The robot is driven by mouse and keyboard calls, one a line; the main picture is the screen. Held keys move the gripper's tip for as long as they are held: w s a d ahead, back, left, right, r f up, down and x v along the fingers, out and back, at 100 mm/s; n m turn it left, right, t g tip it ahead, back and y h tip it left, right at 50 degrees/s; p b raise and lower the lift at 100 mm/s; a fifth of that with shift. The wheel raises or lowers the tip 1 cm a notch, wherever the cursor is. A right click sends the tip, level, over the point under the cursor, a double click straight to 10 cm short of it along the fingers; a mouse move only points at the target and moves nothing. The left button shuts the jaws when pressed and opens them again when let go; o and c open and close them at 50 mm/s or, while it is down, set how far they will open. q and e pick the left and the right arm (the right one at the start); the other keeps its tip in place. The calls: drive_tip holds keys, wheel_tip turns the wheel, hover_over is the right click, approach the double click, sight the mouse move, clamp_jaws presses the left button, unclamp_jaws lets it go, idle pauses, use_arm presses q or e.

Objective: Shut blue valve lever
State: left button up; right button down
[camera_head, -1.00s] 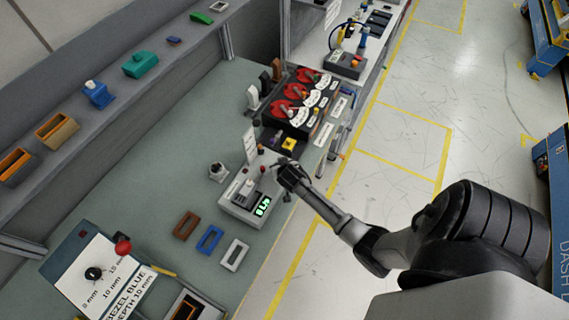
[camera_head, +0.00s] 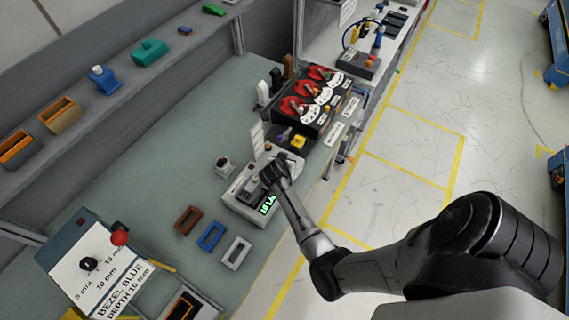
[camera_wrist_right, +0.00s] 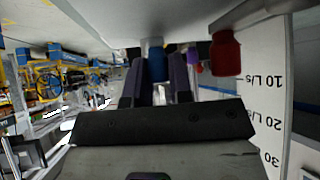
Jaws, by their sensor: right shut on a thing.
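A blue valve lever (camera_wrist_right: 155,64) shows in the right wrist view, between the two dark fingers of my right gripper (camera_wrist_right: 159,80). The fingers are shut on it. A red knob-like part (camera_wrist_right: 225,56) stands beside it, next to a white scale (camera_wrist_right: 268,95) marked 10, 20 and 30 L/s. In the head view my right gripper (camera_head: 272,174) is over the grey box (camera_head: 240,207) with a green digital display (camera_head: 268,204). The gripper hides the blue lever there. The display digits are too small to read surely. My left gripper is not in view.
Brown, blue (camera_head: 211,236) and white (camera_head: 235,253) frames lie in front of the box. The green bench is clear farther left.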

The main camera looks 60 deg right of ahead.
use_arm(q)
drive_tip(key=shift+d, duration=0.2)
use_arm(e)
drive_tip(key=shift+f, duration=0.1)
drive_tip(key=c, duration=1)
unclamp_jaws()
